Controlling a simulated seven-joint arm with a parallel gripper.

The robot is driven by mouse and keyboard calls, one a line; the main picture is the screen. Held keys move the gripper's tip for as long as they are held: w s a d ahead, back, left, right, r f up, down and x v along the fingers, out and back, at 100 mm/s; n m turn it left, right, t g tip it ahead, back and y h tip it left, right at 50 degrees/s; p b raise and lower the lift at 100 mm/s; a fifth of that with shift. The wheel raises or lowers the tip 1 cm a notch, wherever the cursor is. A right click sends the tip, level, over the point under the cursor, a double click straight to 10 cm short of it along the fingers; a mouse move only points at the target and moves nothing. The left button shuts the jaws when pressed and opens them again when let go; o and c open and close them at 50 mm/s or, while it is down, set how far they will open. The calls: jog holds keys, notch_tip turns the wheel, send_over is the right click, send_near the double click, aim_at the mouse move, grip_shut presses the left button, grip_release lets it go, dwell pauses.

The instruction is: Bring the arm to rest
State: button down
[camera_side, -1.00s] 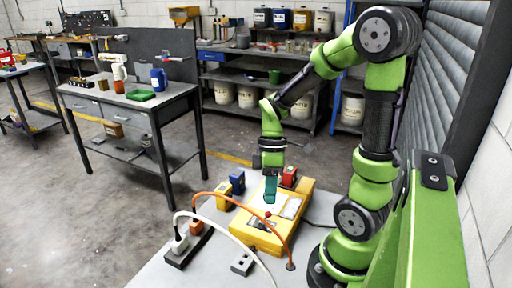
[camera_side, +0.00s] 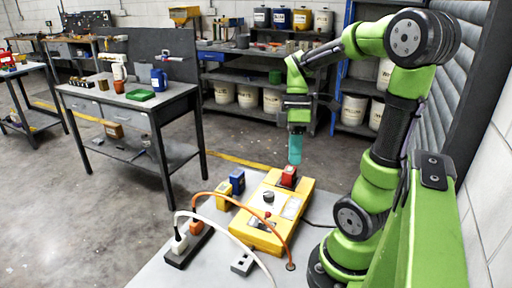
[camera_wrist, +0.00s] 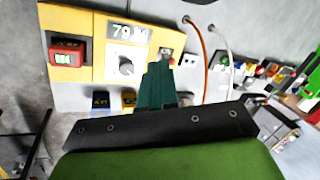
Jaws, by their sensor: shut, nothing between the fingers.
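My gripper (camera_side: 295,160) hangs from my green arm with its teal fingers pointing down. It is shut and empty, above the far end of the yellow machine (camera_side: 262,232) and apart from it. In the wrist view my closed fingers (camera_wrist: 157,75) show in front of the same yellow machine (camera_wrist: 85,25). A red block (camera_side: 288,177) sits at the machine's far end, just below my fingertips in the side view; it also shows in the wrist view (camera_wrist: 67,54). The machine carries a dark knob (camera_wrist: 126,66) and a display reading about 79.
A blue block (camera_side: 237,181) and a yellow block (camera_side: 223,195) stand left of the machine. A power strip (camera_side: 187,246) with an orange cable (camera_side: 280,228) and a white cable (camera_side: 240,243) lies at the front left. A workbench (camera_side: 130,100) stands behind. Space above the machine is free.

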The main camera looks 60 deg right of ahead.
jog(key=shift+s+d+r, duration=0.1)
jog(key=shift+s+r, duration=0.1)
jog(key=shift+r, duration=0.1)
jog(key=w+a+r+m+t, duration=0.2)
jog(key=w+a+m+t, duration=0.1)
jog(key=a, duration=0.5)
jog(key=w+a+r+m+t+h, duration=0.1)
jog(key=w+a+r+m+t, duration=0.1)
jog(key=a+m+t, duration=0.3)
jog(key=w+a+m, duration=0.1)
jog(key=a, duration=0.1)
jog(key=shift+a+t+h, duration=0.3)
jog(key=shift+a, duration=0.1)
